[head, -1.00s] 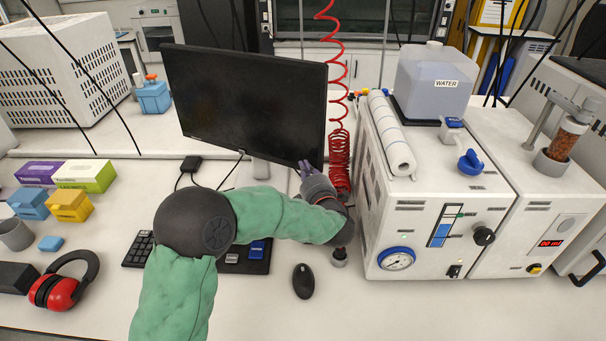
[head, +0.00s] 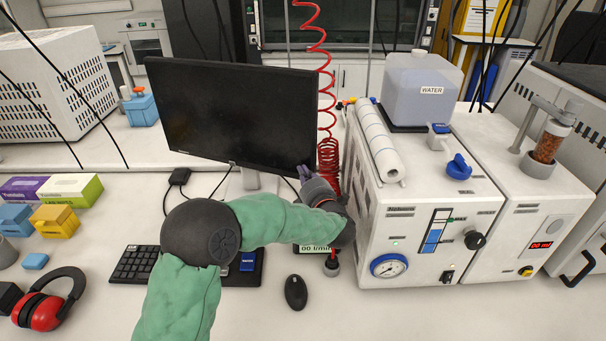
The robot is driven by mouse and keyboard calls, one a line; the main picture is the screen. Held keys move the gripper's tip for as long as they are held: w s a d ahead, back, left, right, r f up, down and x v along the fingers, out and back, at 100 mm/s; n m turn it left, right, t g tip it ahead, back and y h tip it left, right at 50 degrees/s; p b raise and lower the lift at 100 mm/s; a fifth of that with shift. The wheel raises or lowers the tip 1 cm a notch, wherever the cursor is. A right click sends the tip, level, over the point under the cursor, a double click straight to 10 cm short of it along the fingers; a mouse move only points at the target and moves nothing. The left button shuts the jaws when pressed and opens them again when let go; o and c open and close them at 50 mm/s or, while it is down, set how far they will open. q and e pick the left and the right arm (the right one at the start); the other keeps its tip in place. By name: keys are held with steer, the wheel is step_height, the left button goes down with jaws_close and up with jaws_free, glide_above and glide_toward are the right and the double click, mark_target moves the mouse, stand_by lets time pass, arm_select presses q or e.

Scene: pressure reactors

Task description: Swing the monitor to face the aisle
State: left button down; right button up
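The black monitor (head: 232,112) stands on its stand at the back of the bench, its screen turned toward me and slightly angled. My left gripper (head: 304,172) is at the monitor's lower right corner, with its fingers pointing up and away from me. The fingers look close to or touching the corner. Whether they are open or shut on the edge is too small to tell. My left arm hides part of the stand and keyboard. My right gripper is not in the head view.
The keyboard (head: 133,265) and mouse (head: 296,292) lie in front. A red coiled hose (head: 328,160) hangs just right of the monitor. The white reactor unit (head: 425,235) with a water tank (head: 420,90) stands close to the right. Red ear defenders (head: 40,310) lie at left.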

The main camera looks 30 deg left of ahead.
arm_select(q)
step_height(320, 180, up, 10)
steer(key=shift+f, duration=0.15)
steer(key=shift+s+a+r+m+p, duration=0.15)
steer(key=shift+a+r+m+p, duration=0.2)
steer(key=shift+m, duration=0.35)
steer(key=a+m+p, duration=0.1)
steer(key=m, duration=0.2)
steer(key=s+a+m+t+p, duration=0.1)
steer(key=m, duration=0.2)
steer(key=a+m+t+p, duration=0.1)
steer(key=m+p, duration=0.1)
steer(key=shift+s+r+m, duration=0.1)
steer(key=shift+s+m, duration=0.3)
steer(key=s+f+m+t+h+p, duration=0.25)
steer(key=m+p, duration=0.25)
steer(key=m, duration=0.8)
steer(key=m+t+h+p, duration=0.2)
steer(key=m+h+p, duration=0.55)
steer(key=m, duration=1.35)
glide_toward(304, 157)
steer(key=x, duration=0.7)
steer(key=shift+b, duration=0.3)
